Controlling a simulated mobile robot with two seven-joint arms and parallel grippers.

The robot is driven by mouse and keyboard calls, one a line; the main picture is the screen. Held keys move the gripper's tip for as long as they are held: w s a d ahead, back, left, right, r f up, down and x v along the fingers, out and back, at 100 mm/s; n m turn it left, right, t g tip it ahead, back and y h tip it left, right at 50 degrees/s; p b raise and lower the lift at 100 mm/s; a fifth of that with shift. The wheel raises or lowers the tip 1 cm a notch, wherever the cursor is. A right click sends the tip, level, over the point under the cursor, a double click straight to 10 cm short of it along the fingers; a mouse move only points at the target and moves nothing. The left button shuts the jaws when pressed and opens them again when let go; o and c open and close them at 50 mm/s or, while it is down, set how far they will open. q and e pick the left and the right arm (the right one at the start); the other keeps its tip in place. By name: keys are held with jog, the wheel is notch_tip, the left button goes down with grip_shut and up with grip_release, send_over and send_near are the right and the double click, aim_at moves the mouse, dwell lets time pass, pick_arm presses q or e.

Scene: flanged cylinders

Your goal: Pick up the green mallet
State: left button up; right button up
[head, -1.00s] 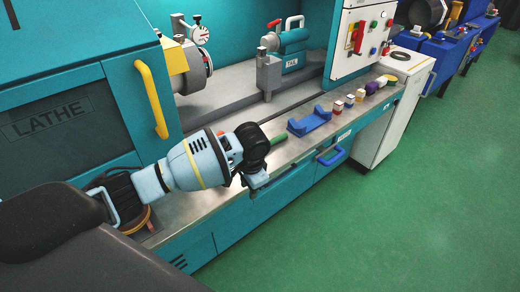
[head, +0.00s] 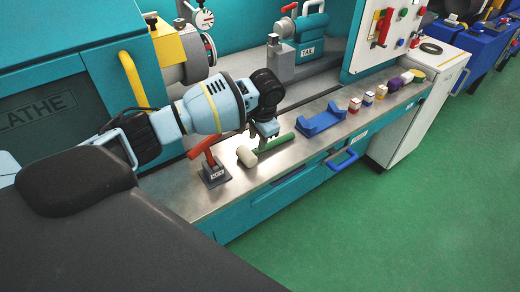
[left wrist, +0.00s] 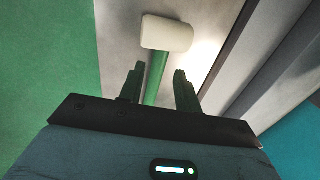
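The green mallet lies on the metal ledge in front of the lathe. In the head view its pale head (head: 247,156) is at the left end and its green handle (head: 282,142) runs to the right. My left gripper (head: 266,134) is just above the handle and partly covers it. In the left wrist view the mallet head (left wrist: 167,33) lies beyond the fingertips, and the handle (left wrist: 157,72) runs back between them. My left gripper (left wrist: 157,75) is open, its two fingers apart. Whether they touch the handle I cannot tell. My right gripper is not in view.
A small stand with a red lever (head: 214,172) is left of the mallet. A blue cradle (head: 322,120) lies to its right, followed by several small objects, including a purple one (head: 395,84). The tailstock (head: 300,40) rises behind. Green floor is clear in front.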

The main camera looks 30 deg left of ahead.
aim_at(270, 146)
pick_arm(q)
jog(key=shift+w+a+f, duration=0.1)
jog(key=shift+w+f, duration=0.15)
jog(key=shift+f, duration=0.45)
jog(key=shift+w+a+f+b, duration=0.1)
jog(key=shift+a+f+b, duration=0.05)
jog(key=shift+f, duration=0.65)
jog(key=shift+w+a+f+b, duration=0.1)
jog(key=shift+w+a+f, duration=0.05)
jog(key=shift+f, duration=0.7)
jog(key=shift+w+a+f+b, duration=0.1)
jog(key=shift+a+f+b, duration=0.05)
jog(key=shift+f, duration=0.65)
grip_shut()
